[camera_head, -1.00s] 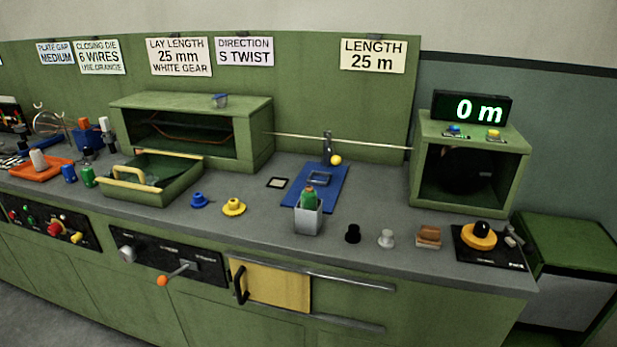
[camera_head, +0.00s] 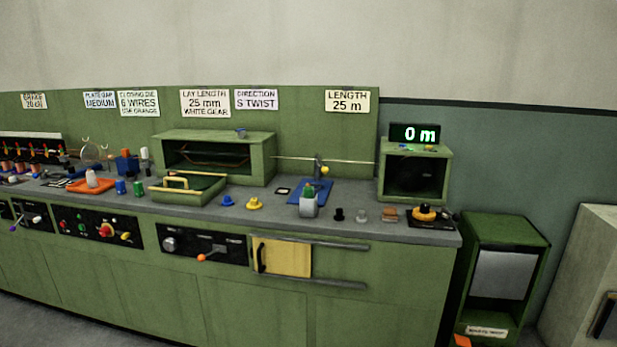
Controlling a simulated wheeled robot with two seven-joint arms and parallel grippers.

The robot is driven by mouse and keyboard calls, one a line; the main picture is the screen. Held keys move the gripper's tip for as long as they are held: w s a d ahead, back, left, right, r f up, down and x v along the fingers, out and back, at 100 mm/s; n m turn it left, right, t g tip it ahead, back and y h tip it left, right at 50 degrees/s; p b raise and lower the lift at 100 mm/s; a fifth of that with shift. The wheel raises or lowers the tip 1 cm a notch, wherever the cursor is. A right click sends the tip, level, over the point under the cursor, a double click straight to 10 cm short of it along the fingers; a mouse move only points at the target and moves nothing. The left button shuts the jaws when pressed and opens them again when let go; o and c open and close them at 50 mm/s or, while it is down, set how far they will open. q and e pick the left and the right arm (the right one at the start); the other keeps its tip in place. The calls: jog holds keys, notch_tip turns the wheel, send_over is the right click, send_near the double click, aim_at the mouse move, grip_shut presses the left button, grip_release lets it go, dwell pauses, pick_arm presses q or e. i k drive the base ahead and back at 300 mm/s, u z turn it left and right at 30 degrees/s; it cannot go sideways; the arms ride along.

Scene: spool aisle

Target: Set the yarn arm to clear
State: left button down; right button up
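No part in view is readably labelled as the yarn arm. A dark post (camera_head: 318,167) with a yellow ball (camera_head: 325,169) stands on a blue plate (camera_head: 328,190), close to the pale line (camera_head: 290,157) running toward the right-hand box. A further panel (camera_head: 35,217) with a lever sits at the far left. The small lettering on the panels is too blurred to read. Neither of my grippers shows.
The long green bench (camera_head: 265,300) carries a green tray (camera_head: 165,198), an orange tray (camera_head: 78,187), a grey cup (camera_head: 309,206) and several knobs. A sliding yellow panel (camera_head: 284,257) is in the front. A green stand (camera_head: 502,232) is on the right, beside a pale cabinet (camera_head: 580,270).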

aim_at(325, 170)
jog(key=u, duration=0.7)
jog(key=i, duration=1.75)
jog(key=z, duration=0.5)
